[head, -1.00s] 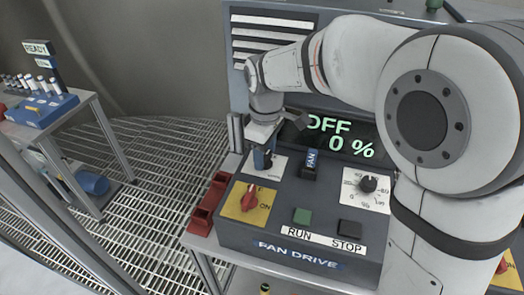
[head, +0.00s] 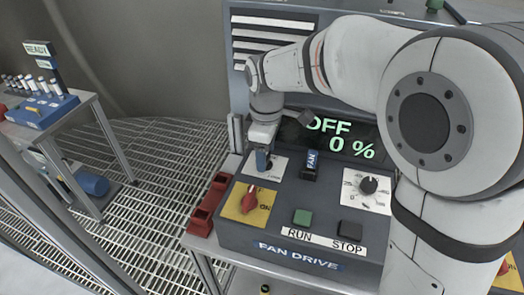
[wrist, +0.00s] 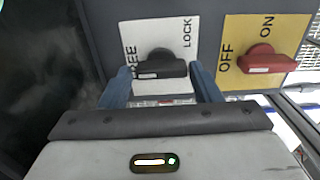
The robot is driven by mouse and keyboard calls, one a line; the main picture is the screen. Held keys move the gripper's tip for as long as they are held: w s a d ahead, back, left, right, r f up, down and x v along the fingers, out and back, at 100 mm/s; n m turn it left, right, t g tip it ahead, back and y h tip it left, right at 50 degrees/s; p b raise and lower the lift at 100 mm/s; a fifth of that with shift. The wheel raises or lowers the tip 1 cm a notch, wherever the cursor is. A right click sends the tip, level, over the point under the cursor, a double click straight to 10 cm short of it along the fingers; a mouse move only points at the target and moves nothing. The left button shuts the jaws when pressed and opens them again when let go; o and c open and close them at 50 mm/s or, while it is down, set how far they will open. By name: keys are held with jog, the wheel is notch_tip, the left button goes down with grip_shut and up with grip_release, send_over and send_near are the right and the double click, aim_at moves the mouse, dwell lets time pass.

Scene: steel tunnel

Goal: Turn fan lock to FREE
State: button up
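The fan lock is a black knob (wrist: 160,66) on a white plate (wrist: 181,30) in the wrist view. The plate reads LOCK at the right; the label at the left is partly covered, with "EE" showing. I cannot tell clearly which label the knob points to. My gripper (wrist: 162,80) has its two blue fingers spread, one on each side of the knob, with narrow gaps showing. In the head view my gripper (head: 263,160) points down at the white plate (head: 278,168) on the FAN DRIVE panel, hiding most of the knob.
A red OFF/ON switch (head: 250,198) on a yellow plate is close by. The FAN key block (head: 310,165), green RUN button (head: 302,216), dark STOP button (head: 350,228) and dial (head: 368,185) share the panel. The display (head: 345,138) reads OFF, 0 %.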

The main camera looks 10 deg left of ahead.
jog(key=o, duration=0.3)
notch_tip(320, 180, up, 8)
jog(key=shift+f+b, duration=0.15)
jog(key=shift+b, duration=0.2)
dwell(0.4)
